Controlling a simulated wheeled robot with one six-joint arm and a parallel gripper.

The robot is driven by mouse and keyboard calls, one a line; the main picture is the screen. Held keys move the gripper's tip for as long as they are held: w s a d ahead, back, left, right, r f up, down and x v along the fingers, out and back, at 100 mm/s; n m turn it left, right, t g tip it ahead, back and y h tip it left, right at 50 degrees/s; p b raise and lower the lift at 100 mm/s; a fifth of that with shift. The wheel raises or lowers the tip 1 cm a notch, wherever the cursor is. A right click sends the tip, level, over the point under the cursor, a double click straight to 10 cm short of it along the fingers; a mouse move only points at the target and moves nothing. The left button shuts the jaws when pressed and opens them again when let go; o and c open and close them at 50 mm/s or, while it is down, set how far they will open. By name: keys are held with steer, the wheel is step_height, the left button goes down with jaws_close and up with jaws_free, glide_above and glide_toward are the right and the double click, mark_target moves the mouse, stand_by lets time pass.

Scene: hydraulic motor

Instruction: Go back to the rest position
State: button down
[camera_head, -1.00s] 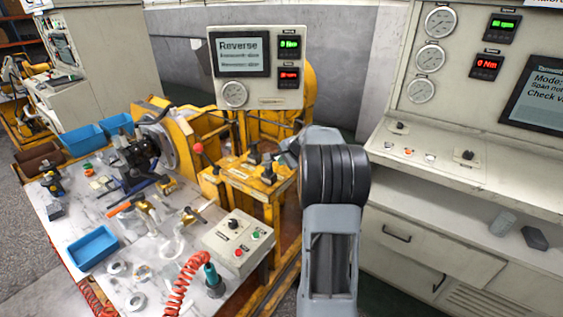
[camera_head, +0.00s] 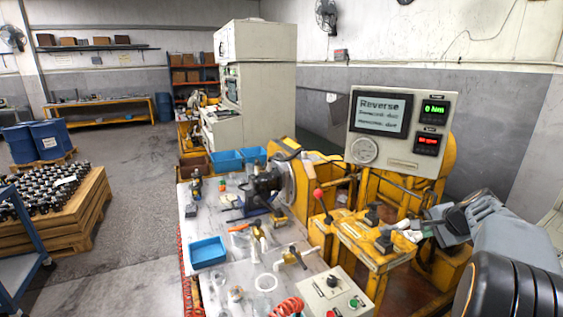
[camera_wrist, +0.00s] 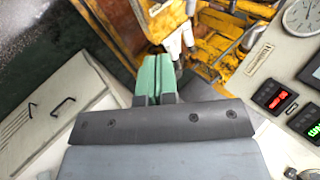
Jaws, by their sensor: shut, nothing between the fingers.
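My gripper (camera_head: 408,236) is at the right of the head view, beside the yellow lever stand (camera_head: 362,240) with its black-knobbed levers. In the wrist view my gripper (camera_wrist: 157,75) shows two green fingers shut together with nothing between them. The yellow stand (camera_wrist: 212,45) lies just beyond the fingertips in that view. I cannot tell whether the fingertips touch a lever. The display panel (camera_head: 400,130) reads "Reverse" and stands behind the levers; part of its face also shows at the right of the wrist view (camera_wrist: 297,60).
The workbench (camera_head: 225,285) holds a hydraulic motor (camera_head: 265,185), a blue tray (camera_head: 208,252), loose fittings and a button box (camera_head: 335,295). A pallet (camera_head: 75,225) of parts and a blue cart (camera_head: 25,240) stand at the left. Open floor (camera_head: 130,185) lies between them and the bench.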

steer(key=s+a+f+n+g, duration=0.1)
steer(key=s+a+f+n, duration=0.1)
steer(key=s+a+n, duration=0.3)
steer(key=s+a+f+n+g, duration=0.1)
steer(key=s+a+n, duration=0.4)
steer(key=a, duration=0.9)
steer(key=s+a+f+n+g, duration=0.2)
steer(key=s+a+n, duration=0.4)
steer(key=a, duration=0.4)
steer(key=shift+s+f+h, duration=0.3)
steer(key=shift+s+f, duration=0.5)
steer(key=shift+s, duration=0.05)
